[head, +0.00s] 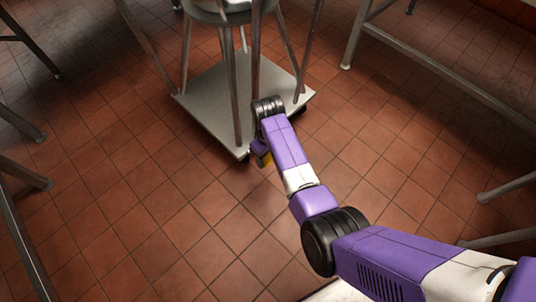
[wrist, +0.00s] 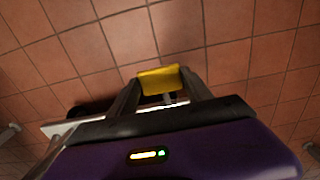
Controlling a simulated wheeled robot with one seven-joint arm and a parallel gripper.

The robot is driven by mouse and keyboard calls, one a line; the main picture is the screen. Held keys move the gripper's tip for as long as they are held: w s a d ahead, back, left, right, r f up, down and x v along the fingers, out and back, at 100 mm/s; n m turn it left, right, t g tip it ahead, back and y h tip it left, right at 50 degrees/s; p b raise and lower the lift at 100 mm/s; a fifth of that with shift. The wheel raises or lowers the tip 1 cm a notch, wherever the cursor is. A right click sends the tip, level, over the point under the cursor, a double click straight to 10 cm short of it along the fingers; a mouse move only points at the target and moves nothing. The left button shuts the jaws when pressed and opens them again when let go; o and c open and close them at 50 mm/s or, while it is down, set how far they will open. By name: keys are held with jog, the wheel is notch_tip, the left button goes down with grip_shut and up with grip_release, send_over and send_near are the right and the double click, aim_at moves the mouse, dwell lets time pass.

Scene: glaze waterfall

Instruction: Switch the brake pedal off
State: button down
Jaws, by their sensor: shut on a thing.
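The brake pedal, a small yellow block (wrist: 158,79), sits between the two dark fingers of my gripper (wrist: 160,90) in the wrist view. The fingers are shut on its sides. In the head view, a bit of the yellow pedal (head: 266,160) shows below my gripper (head: 260,151), beside the near edge of a square metal wheeled base (head: 200,105). My arm hides part of that edge, and how the pedal joins the base cannot be seen. The pedal's on or off position cannot be told.
Metal legs (head: 235,100) of a stand rise from the wheeled base close to my arm. Metal tables stand at the right (head: 440,75) and left, with legs on the floor. The tiled floor (head: 170,225) in front of the base is clear.

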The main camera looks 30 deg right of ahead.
jog(key=shift+w+a+r+p, duration=0.15)
jog(key=shift+w+r+p, duration=0.15)
jog(key=shift+r+p, duration=0.35)
jog(key=shift+w, duration=0.3)
jog(key=shift+a, duration=0.1)
jog(key=c, duration=0.7)
grip_release()
jog(key=shift+o, duration=1.3)
jog(key=shift+s+f, duration=0.1)
notch_tip(320, 180, up, 8)
jog(key=p, duration=0.4)
jog(key=shift+f, duration=0.1)
